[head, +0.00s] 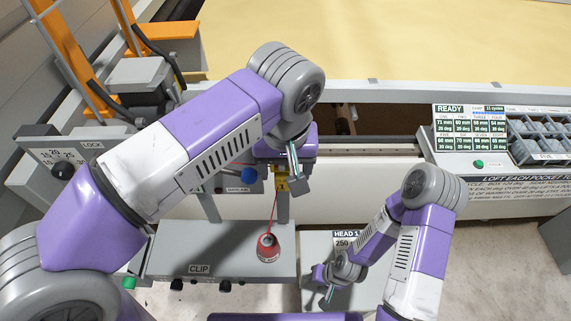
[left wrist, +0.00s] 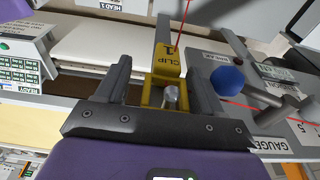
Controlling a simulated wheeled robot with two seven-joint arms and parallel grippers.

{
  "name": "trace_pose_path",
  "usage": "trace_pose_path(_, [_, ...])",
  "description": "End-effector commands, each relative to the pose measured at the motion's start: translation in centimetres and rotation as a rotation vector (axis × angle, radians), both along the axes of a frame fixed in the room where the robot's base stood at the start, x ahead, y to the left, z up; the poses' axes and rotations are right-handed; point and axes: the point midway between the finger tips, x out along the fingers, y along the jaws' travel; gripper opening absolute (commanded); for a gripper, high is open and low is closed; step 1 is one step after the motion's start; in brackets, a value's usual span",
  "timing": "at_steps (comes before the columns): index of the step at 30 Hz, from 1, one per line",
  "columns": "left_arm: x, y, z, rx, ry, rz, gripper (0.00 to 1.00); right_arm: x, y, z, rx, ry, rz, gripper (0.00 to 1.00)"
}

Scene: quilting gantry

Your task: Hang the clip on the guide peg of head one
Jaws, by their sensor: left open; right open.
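In the left wrist view the clip (left wrist: 167,65) lies between the two spread fingers of my left gripper (left wrist: 163,75), with gaps on both sides. A round metal peg end (left wrist: 171,97) shows within the clip's yellow frame; I cannot tell whether the clip's weight rests on it. A red thread runs from the clip to a red cone (head: 268,247). My right gripper (head: 329,286) is open and empty by the HEAD 1 panel (head: 346,236).
A blue knob (head: 249,175) is close left of the clip. A grey shelf labelled CLIP (head: 200,269) is below. A readout panel (head: 469,131) and a compartment tray (head: 545,137) stand at the right.

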Motion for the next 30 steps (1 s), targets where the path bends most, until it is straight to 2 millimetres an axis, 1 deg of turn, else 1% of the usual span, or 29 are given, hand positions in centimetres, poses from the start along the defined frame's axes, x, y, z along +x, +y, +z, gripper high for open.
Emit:
trace_pose_path(1, [0.1, 0.3, 0.0, 0.005, 0.000, 0.006, 0.76, 0.0, 0.0, 0.0, 0.000, 0.000, 0.000, 0.43])
trace_pose_path(8, [0.1, 0.4, 0.1, 0.006, 0.001, 0.007, 0.76, 0.0, 0.0, 0.0, 0.000, 0.000, 0.000, 0.43])
trace_pose_path(11, [0.1, 0.4, 0.5, 0.006, 0.000, 0.008, 0.76, 0.0, 0.0, 0.2, 0.000, 0.000, 0.000, 0.43])
trace_pose_path(14, [-0.1, 0.3, 1.9, 0.005, -0.002, 0.008, 0.76, 0.0, 0.0, 0.5, 0.000, 0.000, 0.000, 0.43])
trace_pose_path(21, [-0.7, 0.0, 5.9, 0.003, -0.001, 0.005, 0.76, 0.0, 0.0, 1.6, 0.000, 0.000, 0.000, 0.43])
trace_pose_path(25, [-1.0, -0.2, 7.1, 0.004, 0.000, 0.004, 0.76, 0.0, 0.0, 1.9, 0.000, 0.000, 0.000, 0.43])
trace_pose_path(30, [-1.1, -0.2, 7.5, 0.004, 0.001, 0.002, 0.76, 0.0, 0.0, 2.0, 0.000, 0.000, 0.000, 0.43])
